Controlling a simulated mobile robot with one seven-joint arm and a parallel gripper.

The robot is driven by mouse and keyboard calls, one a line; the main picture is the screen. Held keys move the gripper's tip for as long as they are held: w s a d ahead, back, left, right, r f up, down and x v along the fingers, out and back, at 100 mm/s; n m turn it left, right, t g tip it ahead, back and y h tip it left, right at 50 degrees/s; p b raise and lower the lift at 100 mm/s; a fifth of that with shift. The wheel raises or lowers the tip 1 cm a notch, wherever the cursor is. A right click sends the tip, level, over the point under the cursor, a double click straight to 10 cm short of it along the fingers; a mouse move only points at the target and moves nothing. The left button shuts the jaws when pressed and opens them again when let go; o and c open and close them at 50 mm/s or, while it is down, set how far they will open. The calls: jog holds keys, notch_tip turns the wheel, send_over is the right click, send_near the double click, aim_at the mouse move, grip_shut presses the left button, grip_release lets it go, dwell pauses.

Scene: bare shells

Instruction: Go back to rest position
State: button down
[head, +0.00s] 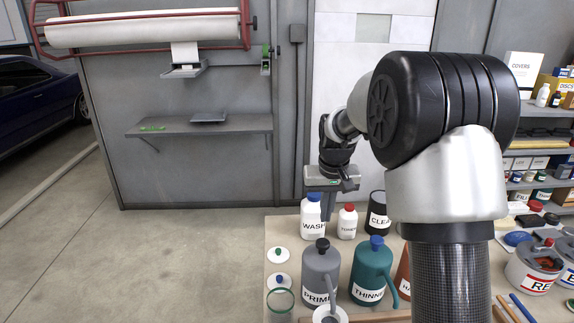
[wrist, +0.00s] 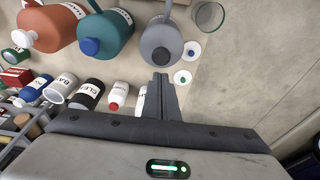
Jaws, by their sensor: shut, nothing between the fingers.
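My gripper (head: 328,206) is shut and empty in the head view. It hangs pointing down at the back of the table, in front of or just above the white WASH bottle with a blue cap (head: 312,217); I cannot tell whether they touch. In the wrist view the closed fingers of my gripper (wrist: 160,80) point towards the grey PRIMER jug (wrist: 162,40). The gripper partly hides a white bottle (wrist: 141,98) there. My arm bends over the right half of the head view and hides part of the table.
The table (head: 276,236) holds a grey PRIMER jug (head: 319,270), a teal THINNER jug (head: 372,270), a white red-capped bottle (head: 347,222) and a dark CLEA-labelled container (head: 378,218). Shelves with tins (head: 540,163) stand right. A wall shelf (head: 200,126) is behind. The floor (head: 150,260) left is clear.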

jog(key=s+r+t, duration=0.1)
jog(key=s+r, duration=0.7)
jog(key=r, duration=0.1)
jog(key=s+r+t, duration=0.1)
jog(key=s+r, duration=0.1)
jog(key=s, duration=1)
jog(key=s+r+t+p, duration=0.1)
jog(key=s+r, duration=0.2)
jog(key=s, duration=0.9)
jog(key=shift+s, duration=0.15)
